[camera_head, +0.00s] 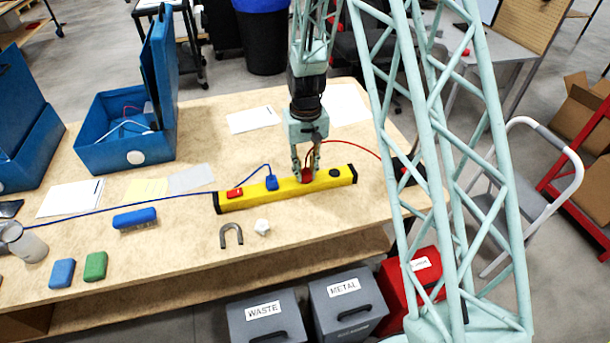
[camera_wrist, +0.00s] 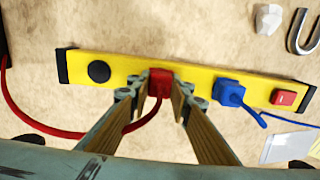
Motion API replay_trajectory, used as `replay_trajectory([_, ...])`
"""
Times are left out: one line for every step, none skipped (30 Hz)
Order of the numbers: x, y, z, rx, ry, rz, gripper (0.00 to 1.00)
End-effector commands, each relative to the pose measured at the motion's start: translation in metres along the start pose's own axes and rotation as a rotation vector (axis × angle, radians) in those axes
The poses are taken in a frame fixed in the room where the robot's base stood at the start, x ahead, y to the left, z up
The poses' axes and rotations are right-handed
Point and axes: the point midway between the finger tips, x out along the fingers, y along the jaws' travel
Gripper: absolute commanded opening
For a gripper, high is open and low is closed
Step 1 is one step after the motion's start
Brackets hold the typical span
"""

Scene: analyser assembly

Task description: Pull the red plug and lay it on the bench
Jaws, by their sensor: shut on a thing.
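The red plug (camera_wrist: 160,83) sits at the yellow power strip (camera_wrist: 120,68), and its red cord curves away to the left in the wrist view. In the head view the red plug (camera_head: 306,177) shows between my fingertips. My gripper (camera_head: 306,165) points down over the strip and is shut on the plug, one finger on each side; it also shows in the wrist view (camera_wrist: 160,90). I cannot tell whether the plug is fully seated. The bench (camera_head: 330,225) is pale wood, and the strip lies on it.
A blue plug (camera_wrist: 229,92) and a red switch (camera_wrist: 285,98) are on the strip beside the red plug. A horseshoe magnet (camera_head: 231,236) and a white piece (camera_head: 262,227) lie in front. Bare bench lies right of them. A blue brush (camera_head: 134,218) lies left.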

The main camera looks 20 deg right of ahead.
Motion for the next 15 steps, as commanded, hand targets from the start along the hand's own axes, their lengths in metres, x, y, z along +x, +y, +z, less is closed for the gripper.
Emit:
replay_trajectory([-0.001,0.000,0.000,0.000,0.000,0.000,0.02])
replay_trajectory([-0.002,0.000,0.000,0.000,0.000,0.000,0.02])
replay_trajectory([-0.003,0.000,0.000,0.000,0.000,0.000,0.02])
replay_trajectory([-0.003,0.000,0.000,0.000,0.000,0.000,0.02])
replay_trajectory([-0.004,0.000,0.000,0.000,0.000,0.000,0.02])
replay_trajectory([-0.005,0.000,0.000,0.000,0.000,0.000,0.02])
replay_trajectory([-0.006,0.000,0.000,0.000,0.000,0.000,0.02])
replay_trajectory([-0.006,0.000,0.000,0.000,0.000,0.000,0.02])
replay_trajectory([-0.007,0.000,0.000,0.000,0.000,0.000,0.02])
replay_trajectory([-0.008,0.000,0.000,0.000,0.000,0.000,0.02])
replay_trajectory([-0.009,0.000,0.000,0.000,0.000,0.000,0.02])
replay_trajectory([-0.010,0.000,0.000,0.000,0.000,0.000,0.02])
replay_trajectory([-0.010,0.000,0.000,0.000,0.000,0.000,0.02])
replay_trajectory([-0.011,0.000,0.000,0.000,0.000,0.000,0.02])
replay_trajectory([-0.012,0.000,0.000,0.000,0.000,0.000,0.02])
